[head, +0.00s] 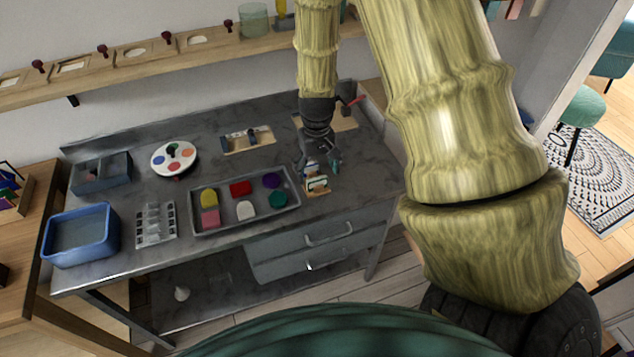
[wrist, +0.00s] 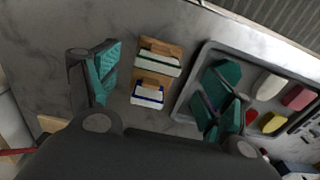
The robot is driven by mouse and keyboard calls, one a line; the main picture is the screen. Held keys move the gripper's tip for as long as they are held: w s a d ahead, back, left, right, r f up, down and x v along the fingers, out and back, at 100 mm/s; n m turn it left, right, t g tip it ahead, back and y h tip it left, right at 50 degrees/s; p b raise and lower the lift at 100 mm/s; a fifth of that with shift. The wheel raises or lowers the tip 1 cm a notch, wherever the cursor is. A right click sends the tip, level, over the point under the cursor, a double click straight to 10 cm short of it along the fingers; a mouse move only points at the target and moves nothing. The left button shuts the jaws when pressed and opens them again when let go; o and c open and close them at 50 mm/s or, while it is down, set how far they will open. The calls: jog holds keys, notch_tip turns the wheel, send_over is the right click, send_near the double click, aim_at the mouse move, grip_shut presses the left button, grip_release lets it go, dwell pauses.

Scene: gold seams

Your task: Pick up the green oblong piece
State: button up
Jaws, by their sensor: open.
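The green oblong piece (head: 277,198) lies in the front right corner of the grey tray (head: 196,232). In the wrist view the green piece (wrist: 222,74) is at the tray's corner, partly covered by my right-hand finger. My gripper (head: 320,168) is open and empty, to the right of the tray. In the wrist view the spread teal-padded fingers of my gripper (wrist: 158,78) have a small wooden holder (wrist: 155,75) with white blocks showing between them. The holder also shows beneath my gripper in the head view (head: 317,189).
Yellow, red, purple, pink and white pieces share the tray. A paint palette (head: 174,158), a blue basin (head: 80,234), a grey divided box (head: 101,174) and a wooden tool tray (head: 247,140) stand elsewhere on the dark table. A wall shelf (head: 150,60) runs behind.

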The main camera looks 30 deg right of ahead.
aim_at(317, 178)
jog(key=shift+w+d+f+p, duration=0.15)
jog(key=shift+f+p, duration=0.6)
jog(key=shift+f, duration=1.75)
jog(key=shift+c, duration=0.4)
jog(key=c, duration=1.1)
jog(key=shift+r, duration=0.1)
